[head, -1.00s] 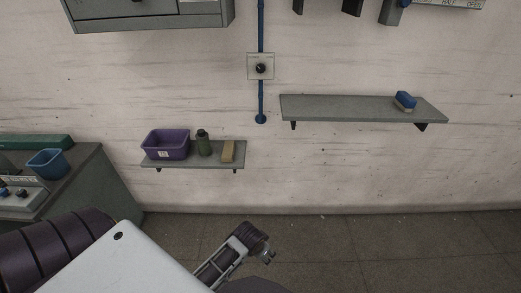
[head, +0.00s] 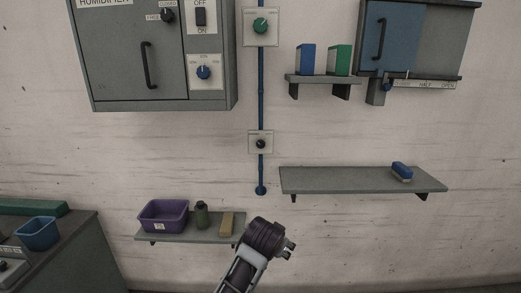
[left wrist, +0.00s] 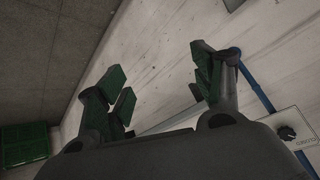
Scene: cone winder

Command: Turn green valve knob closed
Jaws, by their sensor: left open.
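The green valve knob (head: 260,26) sits on a square pale plate on the blue vertical pipe (head: 261,95), at the top middle of the head view. How far it is turned is too small to read. My left gripper (left wrist: 158,80) is open and empty in the left wrist view, its green-padded fingers spread wide. The green knob is not visible there. One of my arms reaches up at the bottom middle of the head view, well below the green knob. My right gripper is not in view.
A black knob (head: 261,143) is on a lower plate of the pipe. A grey humidifier cabinet (head: 120,70) is left of the pipe; a small shelf (head: 322,79) with blue and green boxes is right. Lower shelves hold a purple bin (head: 163,216) and a blue brush (head: 402,171).

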